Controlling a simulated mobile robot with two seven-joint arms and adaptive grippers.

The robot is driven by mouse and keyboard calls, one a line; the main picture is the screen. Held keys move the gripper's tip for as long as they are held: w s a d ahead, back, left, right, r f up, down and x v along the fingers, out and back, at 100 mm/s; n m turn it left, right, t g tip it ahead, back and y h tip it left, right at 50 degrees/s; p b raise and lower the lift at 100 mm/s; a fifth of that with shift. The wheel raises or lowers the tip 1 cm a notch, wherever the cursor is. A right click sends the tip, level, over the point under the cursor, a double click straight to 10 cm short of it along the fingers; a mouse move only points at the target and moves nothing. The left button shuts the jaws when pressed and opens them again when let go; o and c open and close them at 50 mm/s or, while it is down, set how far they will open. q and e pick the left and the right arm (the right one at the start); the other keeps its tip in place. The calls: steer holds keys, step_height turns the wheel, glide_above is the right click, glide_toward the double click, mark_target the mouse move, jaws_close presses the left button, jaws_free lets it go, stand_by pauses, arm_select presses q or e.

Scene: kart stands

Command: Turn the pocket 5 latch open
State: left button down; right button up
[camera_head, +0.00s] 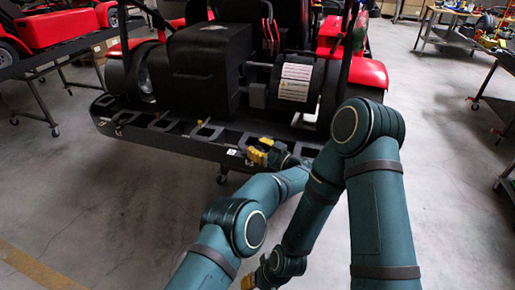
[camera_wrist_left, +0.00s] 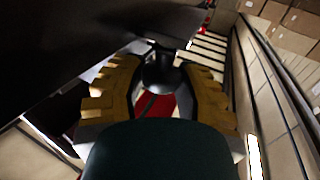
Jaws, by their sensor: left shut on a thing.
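My left gripper (camera_head: 262,152) is at the front edge of the black kart stand (camera_head: 175,143), near its right part. In the left wrist view its yellow fingers (camera_wrist_left: 162,72) are closed in from both sides on a dark, rounded latch knob (camera_wrist_left: 161,80) under a dark overhanging edge. I take this knob for the pocket 5 latch; its number is not readable. In the head view the gripper hides the latch. My right gripper (camera_head: 254,280) is low at the bottom, partly hidden by my arm, away from the stand; its fingers are unclear.
The stand's front rail has several pocket openings (camera_head: 207,132) and a small white label (camera_head: 232,152). A red and black kart (camera_head: 215,60) sits above. Another stand (camera_head: 50,50) is at the left, and a work table (camera_head: 445,25) at the back right. The grey floor between is clear.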

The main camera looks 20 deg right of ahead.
mark_target(257, 148)
stand_by(0.5)
arm_select(q)
steer(key=c, duration=0.7)
jaws_free()
steer(key=shift+o, duration=0.2)
steer(key=shift+r, duration=0.1)
step_height(257, 148, up, 10)
steer(key=shift+f, duration=0.1)
